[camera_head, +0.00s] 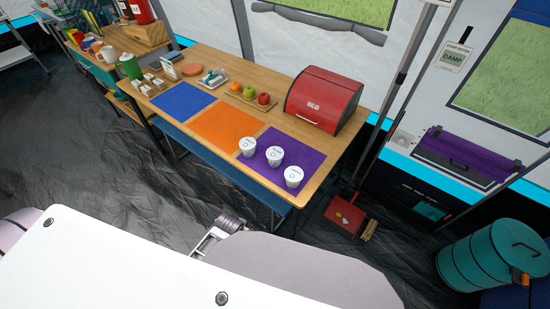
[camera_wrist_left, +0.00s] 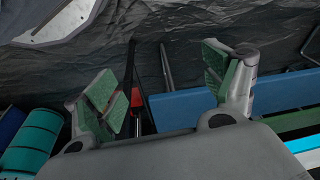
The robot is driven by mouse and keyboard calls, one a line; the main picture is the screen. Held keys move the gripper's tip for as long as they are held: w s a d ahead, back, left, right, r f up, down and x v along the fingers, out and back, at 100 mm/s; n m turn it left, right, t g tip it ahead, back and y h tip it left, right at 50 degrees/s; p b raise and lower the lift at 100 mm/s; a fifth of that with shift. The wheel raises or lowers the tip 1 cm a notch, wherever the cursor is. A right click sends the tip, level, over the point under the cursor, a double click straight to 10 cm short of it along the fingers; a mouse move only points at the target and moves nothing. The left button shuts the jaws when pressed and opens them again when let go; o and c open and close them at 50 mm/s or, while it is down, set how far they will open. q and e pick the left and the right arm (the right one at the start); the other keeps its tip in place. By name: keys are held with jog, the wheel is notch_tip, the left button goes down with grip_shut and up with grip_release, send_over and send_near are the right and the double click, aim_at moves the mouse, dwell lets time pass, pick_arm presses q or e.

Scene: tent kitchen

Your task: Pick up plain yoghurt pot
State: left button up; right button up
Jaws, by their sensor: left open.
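My right gripper cannot be made out in either view.
A red bread bin (camera_head: 322,100) stands behind the pots. Fruit on a wooden tray (camera_head: 237,96) is further left. A blue bench (camera_head: 215,165) runs along the table's near side.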

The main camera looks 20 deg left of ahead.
pick_arm(q)
notch_tip(320, 180, up, 18)
jog(key=w+n+h, duration=0.1)
jog(key=w+n, duration=0.1)
jog(key=n, duration=0.1)
jog(key=n+t+h, duration=0.6)
jog(key=n+h, duration=0.1)
jog(key=n, duration=1.7)
send_near(272, 155)
jog(key=s, duration=0.3)
jog(key=shift+w+a+n, duration=0.6)
jog(key=shift+w+n, duration=0.15)
jog(key=shift+n, duration=0.65)
jog(key=x, duration=0.4)
jog(key=b+x, duration=0.1)
jog(key=x, duration=0.2)
jog(key=shift+w+d+r, duration=0.2)
jog(key=shift+r, duration=0.1)
jog(key=shift+w+d+f, duration=0.2)
jog(key=shift+w+d, duration=0.1)
jog(key=shift+w, duration=0.05)
pick_arm(e)
jog(key=shift+d+f, duration=0.1)
jog(key=shift+f, duration=0.4)
